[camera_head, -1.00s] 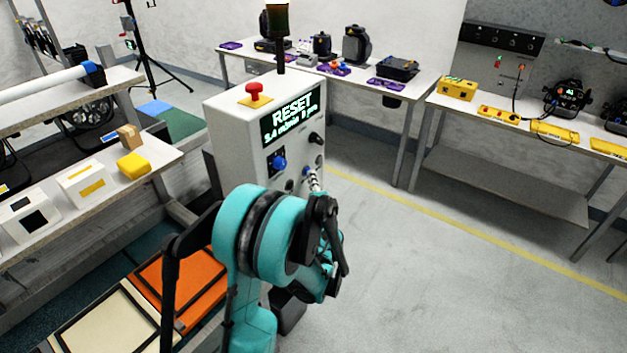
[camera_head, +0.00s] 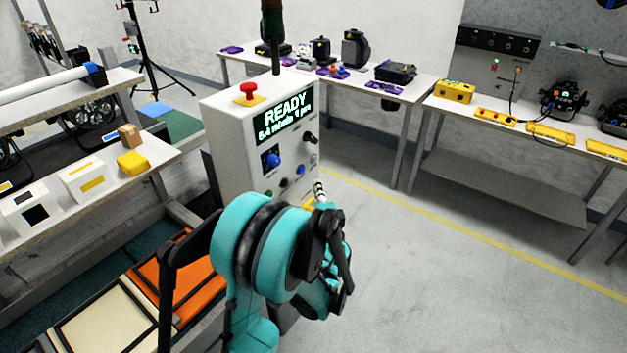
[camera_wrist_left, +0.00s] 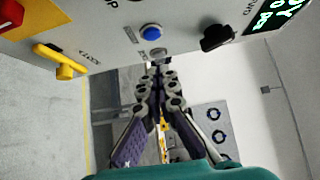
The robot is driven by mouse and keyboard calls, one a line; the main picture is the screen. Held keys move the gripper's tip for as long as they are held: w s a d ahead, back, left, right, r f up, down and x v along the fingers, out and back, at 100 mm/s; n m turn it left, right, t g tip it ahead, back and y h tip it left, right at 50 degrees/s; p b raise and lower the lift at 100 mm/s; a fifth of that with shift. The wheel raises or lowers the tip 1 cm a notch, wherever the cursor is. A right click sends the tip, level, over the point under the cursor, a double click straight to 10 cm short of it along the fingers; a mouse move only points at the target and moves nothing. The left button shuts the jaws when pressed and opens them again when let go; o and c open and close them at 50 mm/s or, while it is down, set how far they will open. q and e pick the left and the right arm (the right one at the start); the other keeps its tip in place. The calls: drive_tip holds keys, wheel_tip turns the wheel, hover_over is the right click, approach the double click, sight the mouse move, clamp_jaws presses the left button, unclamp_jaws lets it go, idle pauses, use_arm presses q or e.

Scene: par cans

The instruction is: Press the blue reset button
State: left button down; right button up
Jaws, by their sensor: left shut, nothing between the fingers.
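The blue reset button (camera_head: 299,170) is on the lower right of the front panel of the white cabinet (camera_head: 228,140). In the left wrist view the blue button (camera_wrist_left: 151,32) is a round cap in a pale ring. My left gripper (camera_wrist_left: 158,70) is shut and empty, its fingertips pointing at the panel just below the button, apparently apart from it. In the head view the left gripper (camera_head: 320,190) is partly hidden behind my teal wrist. The cabinet's display (camera_head: 284,116) reads READY in green. My right gripper is not in view.
A red mushroom button (camera_head: 249,91) is on the cabinet top. A blue knob (camera_head: 272,159) and a black knob (camera_head: 309,138) are on its front. A yellow lever (camera_wrist_left: 60,60) shows in the left wrist view. Benches stand left and behind; the floor at right is clear.

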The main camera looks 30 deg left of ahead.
use_arm(q)
drive_tip(key=v, duration=0.6)
drive_tip(key=shift+p, duration=0.3)
drive_tip(key=shift+f, duration=0.1)
idle(0.3)
drive_tip(key=s+d+f+n+g+h, duration=0.1)
drive_tip(key=s+d+n+g+h, duration=0.2)
drive_tip(key=s, duration=0.7)
drive_tip(key=s+d+f+n+g+h, duration=0.1)
drive_tip(key=s+d+n+g+h, duration=0.2)
drive_tip(key=s+d+n+h, duration=0.4)
drive_tip(key=s+d+h, duration=0.1)
drive_tip(key=s+d, duration=0.2)
drive_tip(key=d, duration=0.2)
drive_tip(key=shift+f+g+h, duration=0.3)
drive_tip(key=shift+f, duration=0.1)
